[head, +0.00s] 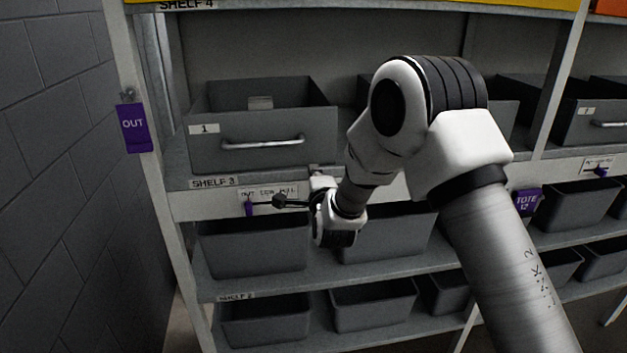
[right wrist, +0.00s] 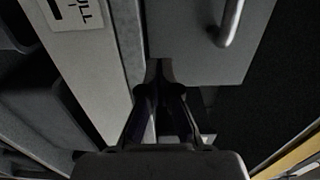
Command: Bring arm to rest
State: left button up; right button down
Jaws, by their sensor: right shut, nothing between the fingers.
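My right gripper (head: 280,201) is in front of the shelf 3 edge, just below the grey drawer marked 1 (head: 262,157). Its fingers are shut and empty; in the right wrist view the fingers (right wrist: 158,68) meet near the seam between the drawer front (right wrist: 190,48) and the pale shelf edge (right wrist: 95,70). My right arm reaches in from the lower right with its elbow raised and hides part of the shelving behind it. My left gripper is not in view.
Drawer 1's metal handle (head: 263,142) is above the gripper. Grey bins (head: 252,248) fill the lower shelves. A purple OUT sign (head: 133,128) hangs on the left post, beside a block wall (head: 60,170).

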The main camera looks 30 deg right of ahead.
jog(key=b+v, duration=0.4)
jog(key=v, duration=0.6)
jog(key=s+f+n+g+y+b, duration=0.15)
jog(key=s+f+g, duration=0.3)
jog(key=f, duration=1.15)
jog(key=s+f+n+g+y, duration=0.1)
jog(key=s+f+n+g, duration=0.3)
jog(key=f, duration=1.2)
pick_arm(q)
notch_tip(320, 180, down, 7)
jog(key=b, duration=0.1)
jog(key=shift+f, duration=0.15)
pick_arm(e)
jog(key=s+a+f+n+g+y, duration=0.1)
jog(key=s+f+n+g, duration=0.3)
jog(key=s, duration=0.9)
jog(key=s+a+f+n+g+y, duration=0.1)
jog(key=s+a+f+n+g, duration=0.2)
jog(key=s+f+n, duration=0.7)
jog(key=s+n+g, duration=0.1)
jog(key=s+g, duration=0.1)
jog(key=s, duration=0.2)
jog(key=shift+a+f, duration=0.3)
jog(key=shift+a, duration=0.1)
